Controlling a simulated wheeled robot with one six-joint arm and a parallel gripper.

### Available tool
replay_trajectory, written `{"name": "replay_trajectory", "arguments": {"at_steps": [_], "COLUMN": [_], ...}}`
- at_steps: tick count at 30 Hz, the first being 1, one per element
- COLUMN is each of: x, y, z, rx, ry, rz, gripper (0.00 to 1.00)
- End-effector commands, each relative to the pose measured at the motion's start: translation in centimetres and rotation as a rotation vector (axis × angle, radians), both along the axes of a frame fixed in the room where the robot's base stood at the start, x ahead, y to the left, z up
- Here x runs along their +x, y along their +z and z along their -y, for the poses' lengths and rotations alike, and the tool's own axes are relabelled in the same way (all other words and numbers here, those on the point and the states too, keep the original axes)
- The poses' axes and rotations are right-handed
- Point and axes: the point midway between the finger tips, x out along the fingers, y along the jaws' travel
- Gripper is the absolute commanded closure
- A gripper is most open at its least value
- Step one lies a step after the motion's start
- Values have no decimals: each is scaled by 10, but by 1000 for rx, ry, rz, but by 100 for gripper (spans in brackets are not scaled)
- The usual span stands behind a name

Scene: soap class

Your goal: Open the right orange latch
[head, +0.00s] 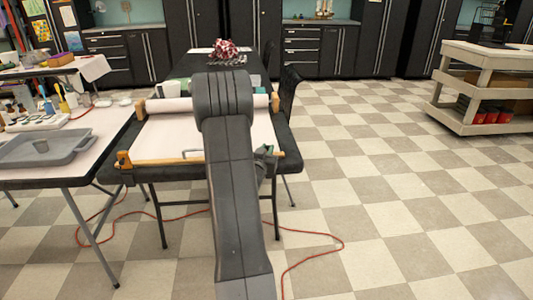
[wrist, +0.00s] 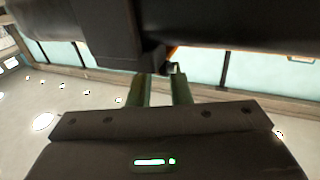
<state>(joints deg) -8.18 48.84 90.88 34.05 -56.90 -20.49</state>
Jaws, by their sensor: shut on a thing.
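A wooden frame with a white paper roll (head: 170,105) and a pale sheet (head: 168,138) lies on the dark table. The left orange latch (head: 124,159) is at its front left corner. My gripper (head: 264,150) is at the front right corner, partly hidden by my arm. In the wrist view its two green fingers (wrist: 160,82) stand slightly apart, shut on the right latch, of which a small orange bit (wrist: 172,50) shows past the fingertips. Most of this latch is hidden by the fingers and dark shapes, so its angle cannot be told.
A pale table with a grey tray (head: 45,147) stands close on the left. A black chair (head: 289,88) is behind the right side of the dark table. A red cord (head: 325,238) lies on the floor. The checkered floor to the right is clear up to a wooden cart (head: 475,88).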

Motion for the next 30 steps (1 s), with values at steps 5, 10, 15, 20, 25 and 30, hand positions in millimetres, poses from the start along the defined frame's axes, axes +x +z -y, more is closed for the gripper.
{"name": "replay_trajectory", "arguments": {"at_steps": [5,10,15,20,25,30], "x": [-2,-5,-8,-10,-13,-15], "y": [-7,-8,-7,-6,-4,-2], "z": [0,0,0,0,1,1], "rx": [4,7,12,15,20,22], "ry": [-1,0,-1,0,-1,-1], "rz": [65,150,239,321,397,455], "gripper": [100,100,100,100,100,100]}}
